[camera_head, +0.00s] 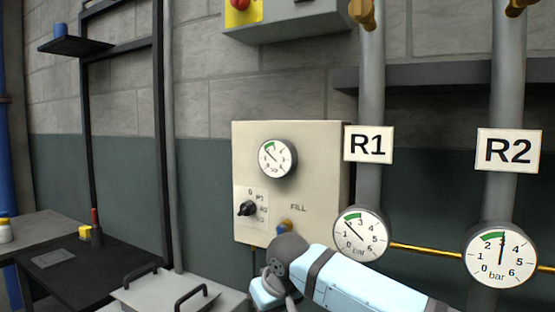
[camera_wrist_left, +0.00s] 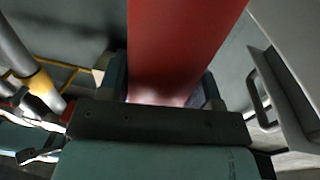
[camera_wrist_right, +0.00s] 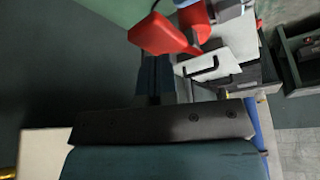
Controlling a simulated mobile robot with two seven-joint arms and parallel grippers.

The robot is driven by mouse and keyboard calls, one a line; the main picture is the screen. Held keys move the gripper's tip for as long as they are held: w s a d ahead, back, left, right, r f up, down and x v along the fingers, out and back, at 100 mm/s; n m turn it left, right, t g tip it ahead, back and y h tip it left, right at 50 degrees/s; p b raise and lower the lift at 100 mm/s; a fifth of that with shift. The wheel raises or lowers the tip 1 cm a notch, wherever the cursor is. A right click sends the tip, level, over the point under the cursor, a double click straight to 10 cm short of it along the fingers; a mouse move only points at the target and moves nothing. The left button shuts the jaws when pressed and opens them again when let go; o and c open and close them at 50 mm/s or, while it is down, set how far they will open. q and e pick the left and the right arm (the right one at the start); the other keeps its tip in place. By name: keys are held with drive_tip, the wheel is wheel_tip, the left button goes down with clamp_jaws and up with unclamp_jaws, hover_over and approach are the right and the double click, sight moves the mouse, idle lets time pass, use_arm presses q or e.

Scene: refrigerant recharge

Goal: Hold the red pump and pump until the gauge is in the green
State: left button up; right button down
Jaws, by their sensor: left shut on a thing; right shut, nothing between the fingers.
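My left gripper (camera_wrist_left: 163,92) is shut on a broad red body, the red pump (camera_wrist_left: 180,40), which fills the upper middle of the left wrist view. In the right wrist view a red block-shaped part (camera_wrist_right: 165,35) and another red piece (camera_wrist_right: 195,18) show beyond my right gripper (camera_wrist_right: 155,78). That gripper is shut and empty, with its fingertips just below the red part; contact cannot be told. In the head view the beige panel's gauge (camera_head: 277,158) has a green arc at upper left. Its needle points up-left; whether it lies in the green is too small to tell.
The panel (camera_head: 308,180) has a black selector knob (camera_head: 247,208) and a brass fitting (camera_head: 284,226). R1 gauge (camera_head: 360,234) and R2 gauge (camera_head: 500,255) sit to its right, along a brass pipe. A grey case with black handles (camera_head: 185,298) lies below left. A dark table stands further left.

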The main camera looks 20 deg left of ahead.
drive_tip(key=shift+f, duration=0.1)
drive_tip(key=shift+f, duration=2.35)
drive_tip(key=shift+r, duration=4.3)
use_arm(q)
drive_tip(key=o, duration=1.5)
drive_tip(key=shift+s, duration=0.1)
use_arm(e)
wheel_tip(320, 180, up, 2)
drive_tip(key=shift+r+p, duration=0.1)
drive_tip(key=shift+p, duration=0.95)
use_arm(q)
drive_tip(key=v, duration=1.3)
drive_tip(key=shift+s+a+r, duration=0.2)
drive_tip(key=shift+s, duration=0.1)
